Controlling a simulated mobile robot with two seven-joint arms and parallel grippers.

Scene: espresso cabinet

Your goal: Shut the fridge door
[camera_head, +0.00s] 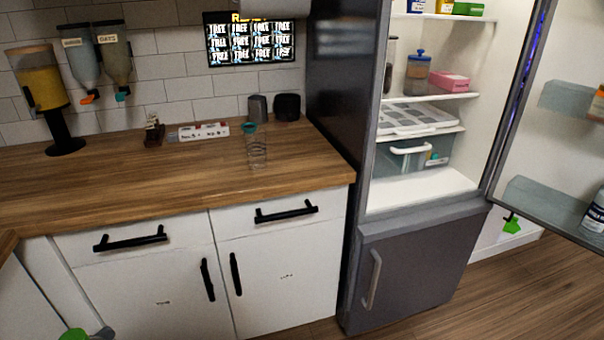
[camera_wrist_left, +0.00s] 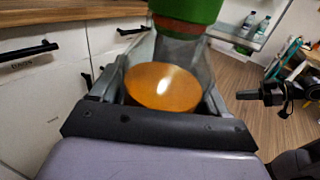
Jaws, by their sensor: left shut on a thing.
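The fridge (camera_head: 415,250) stands right of the counter in the head view, its upper compartment open. Its upper door (camera_head: 545,150) is swung wide out to the right, with clear shelves on its inner face. The door's shelves with bottles also show at the top of the left wrist view (camera_wrist_left: 237,36). My left gripper (camera_wrist_left: 165,90) is shut on a clear container with a green top (camera_wrist_left: 187,8) and an orange round part. A dark jointed part (camera_wrist_left: 275,95), perhaps my right gripper, shows in the wrist view.
The wooden counter (camera_head: 110,175) bears dispensers, a clear glass (camera_head: 257,153) and dark cups. White cabinets with black handles stand below it. The fridge's lower door (camera_head: 415,265) is shut. A small green thing (camera_head: 512,225) shows below the open door. Wooden floor (camera_head: 500,300) is clear in front.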

